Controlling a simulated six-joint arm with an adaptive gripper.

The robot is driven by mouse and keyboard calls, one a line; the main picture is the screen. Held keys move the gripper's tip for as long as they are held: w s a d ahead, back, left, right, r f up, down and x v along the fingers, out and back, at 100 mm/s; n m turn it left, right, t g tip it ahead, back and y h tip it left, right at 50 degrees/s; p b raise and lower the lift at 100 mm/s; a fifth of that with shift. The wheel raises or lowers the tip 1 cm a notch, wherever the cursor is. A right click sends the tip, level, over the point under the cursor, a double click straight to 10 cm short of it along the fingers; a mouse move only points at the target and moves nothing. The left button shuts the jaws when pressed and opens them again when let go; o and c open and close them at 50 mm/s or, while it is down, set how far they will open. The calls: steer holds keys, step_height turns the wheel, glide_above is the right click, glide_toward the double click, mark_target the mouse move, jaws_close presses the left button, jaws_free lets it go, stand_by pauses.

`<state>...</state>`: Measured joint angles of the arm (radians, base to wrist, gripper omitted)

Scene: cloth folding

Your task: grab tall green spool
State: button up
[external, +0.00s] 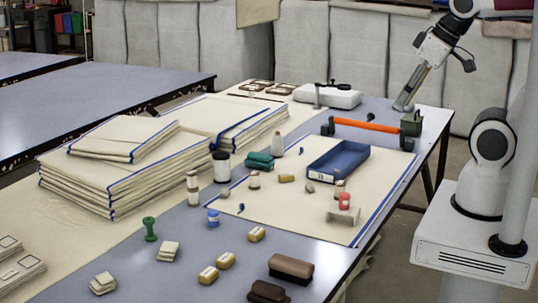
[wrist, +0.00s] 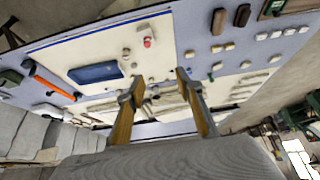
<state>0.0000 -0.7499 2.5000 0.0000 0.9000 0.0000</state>
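A tall green spool (external: 150,228) stands upright on the blue-grey table at the front left in the external view, left of a small blue-and-white spool (external: 213,218). My gripper (external: 404,106) is high at the far right end of the table, well away from the green spool. In the wrist view my gripper (wrist: 160,83) has its two fingers spread with nothing held between them. The green spool is too small to pick out with certainty in the wrist view.
A blue tray (external: 340,160) and an orange-barred tool (external: 367,125) lie nearer my gripper. Folded cloth stacks (external: 110,175) rise behind the spool. Bare table surrounds the spool's front.

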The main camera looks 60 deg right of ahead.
steer(key=shift+o, duration=1)
steer(key=shift+w, duration=0.1)
